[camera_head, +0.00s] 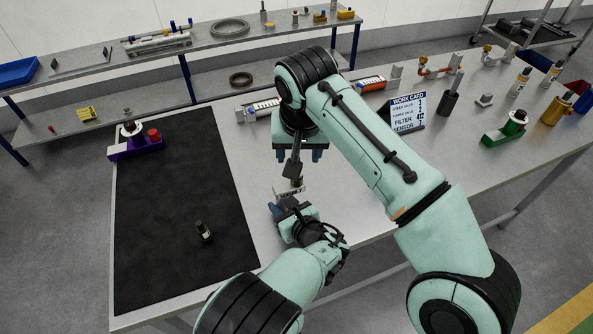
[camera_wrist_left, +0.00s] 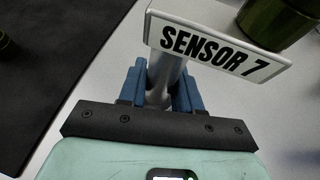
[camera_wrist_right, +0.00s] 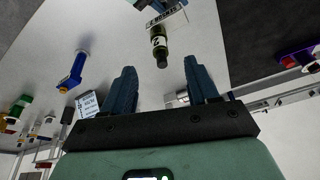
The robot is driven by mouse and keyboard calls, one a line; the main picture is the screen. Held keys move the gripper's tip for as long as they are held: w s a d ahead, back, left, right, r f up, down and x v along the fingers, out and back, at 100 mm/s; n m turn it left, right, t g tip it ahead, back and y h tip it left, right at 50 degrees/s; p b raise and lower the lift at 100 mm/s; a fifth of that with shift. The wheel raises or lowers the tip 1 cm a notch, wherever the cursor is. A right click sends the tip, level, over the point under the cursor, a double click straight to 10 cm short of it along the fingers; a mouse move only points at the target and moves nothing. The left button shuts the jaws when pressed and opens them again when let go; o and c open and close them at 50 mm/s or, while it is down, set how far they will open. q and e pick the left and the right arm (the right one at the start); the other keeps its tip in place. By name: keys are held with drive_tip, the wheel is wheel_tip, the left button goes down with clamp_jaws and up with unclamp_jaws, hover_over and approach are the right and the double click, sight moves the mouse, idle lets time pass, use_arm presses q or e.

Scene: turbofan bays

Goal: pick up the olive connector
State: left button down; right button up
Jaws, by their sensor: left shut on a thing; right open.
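The olive connector (camera_wrist_left: 276,20) is a dark olive cylinder, partly cut off behind a white SENSOR 7 plate (camera_wrist_left: 218,48) in the left wrist view. In the right wrist view it (camera_wrist_right: 159,46) shows whole, with a pale label band.
A small dark cylinder (camera_head: 203,232) stands on the black mat (camera_head: 175,190). A purple fixture (camera_head: 135,146) is at the mat's far corner. A work card (camera_head: 407,112), a green fixture (camera_head: 506,130) and several parts stand to the right. The mat's middle is clear.

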drive_tip(key=w+f+m, duration=0.1)
drive_tip(key=f, duration=0.2)
drive_tip(key=w+f+m+h, duration=0.1)
drive_tip(key=f, duration=0.2)
drive_tip(key=w+f+t, duration=0.1)
drive_tip(key=w+f, duration=0.1)
drive_tip(key=f, duration=0.1)
drive_tip(key=shift+w+f+m, duration=0.1)
drive_tip(key=shift+m, duration=0.3)
clamp_jaws()
